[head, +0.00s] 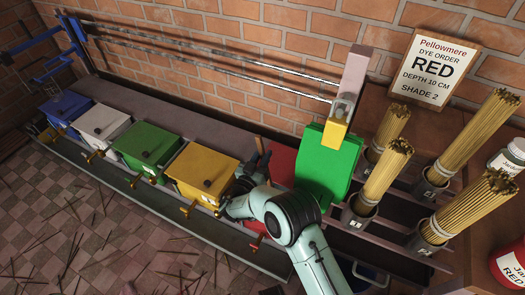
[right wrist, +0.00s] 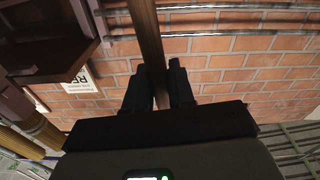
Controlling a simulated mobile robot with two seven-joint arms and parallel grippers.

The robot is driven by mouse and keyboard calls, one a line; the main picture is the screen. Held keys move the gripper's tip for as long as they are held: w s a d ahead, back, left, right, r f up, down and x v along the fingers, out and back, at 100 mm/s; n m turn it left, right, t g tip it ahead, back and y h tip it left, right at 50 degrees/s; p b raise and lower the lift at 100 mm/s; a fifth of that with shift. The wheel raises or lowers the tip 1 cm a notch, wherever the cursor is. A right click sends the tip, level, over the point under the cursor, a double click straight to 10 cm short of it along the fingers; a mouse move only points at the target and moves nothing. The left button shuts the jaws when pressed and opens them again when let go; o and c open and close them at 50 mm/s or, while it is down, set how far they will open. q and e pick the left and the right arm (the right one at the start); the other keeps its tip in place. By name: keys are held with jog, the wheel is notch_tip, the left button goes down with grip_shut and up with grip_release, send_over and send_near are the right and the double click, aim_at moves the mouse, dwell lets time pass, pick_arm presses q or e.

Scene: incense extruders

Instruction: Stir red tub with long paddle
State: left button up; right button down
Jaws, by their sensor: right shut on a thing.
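The red tub (head: 283,163) stands at the right end of the row of tubs in the head view. My right arm and a green panel hide much of it, so I cannot see inside. My right gripper (head: 262,162) is beside the red tub's left side, partly hidden by my own arm. In the right wrist view its dark fingers (right wrist: 160,88) are shut on a brown wooden shaft (right wrist: 148,35), likely the paddle handle. The shaft's top shows in the head view (head: 259,146); its lower end is hidden. My left gripper is not in view.
Yellow (head: 203,170), green (head: 148,145), white (head: 103,122) and blue (head: 66,106) tubs stand leftward. A green panel (head: 328,165) rises right of the gripper. Bundles of sticks (head: 384,170) stand in holders further right. A RED order sign (head: 434,68) stands by the brick wall.

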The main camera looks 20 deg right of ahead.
notch_tip(320, 180, down, 12)
dwell(0.7)
jog(key=shift+d, duration=0.1)
jog(key=s+d+p, duration=0.4)
jog(key=p, duration=0.1)
jog(key=w+a+b, duration=0.4)
jog(key=w+a, duration=0.5)
jog(key=shift+w+b, duration=0.15)
jog(key=shift+b, duration=0.25)
dwell(0.5)
jog(key=shift+d, duration=0.1)
